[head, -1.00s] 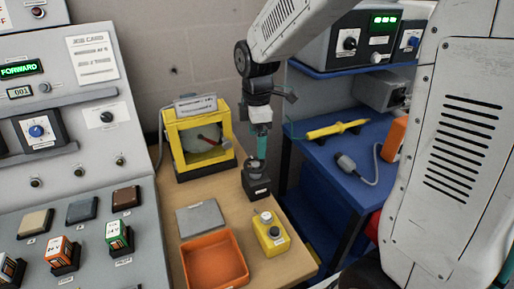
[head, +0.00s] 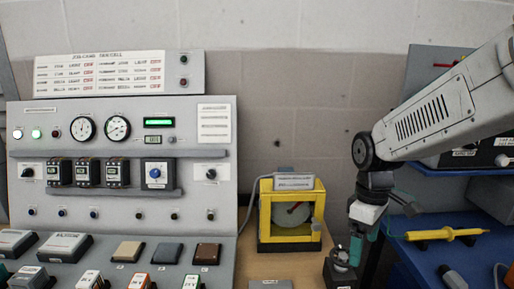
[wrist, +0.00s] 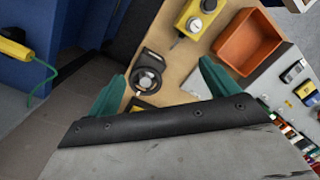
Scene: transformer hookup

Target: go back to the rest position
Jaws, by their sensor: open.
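My gripper (head: 366,250) hangs from my arm at the right of the head view, with teal fingers pointing down. In the wrist view my gripper (wrist: 163,82) has its two teal fingers spread wide with nothing between them. Beyond and below the fingers is a black block with a round silver top (wrist: 148,80), standing on the wooden bench. In the head view this black block (head: 341,270) is just left of the fingers and partly cut off by the lower edge. I cannot tell the exact gap between them.
A yellow-framed case (head: 292,218) stands behind on the bench. The control panel (head: 120,190) fills the left. A blue shelf bench with a yellow probe (head: 443,234) is at right. The wrist view shows an orange tray (wrist: 250,42) and a yellow box (wrist: 200,15).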

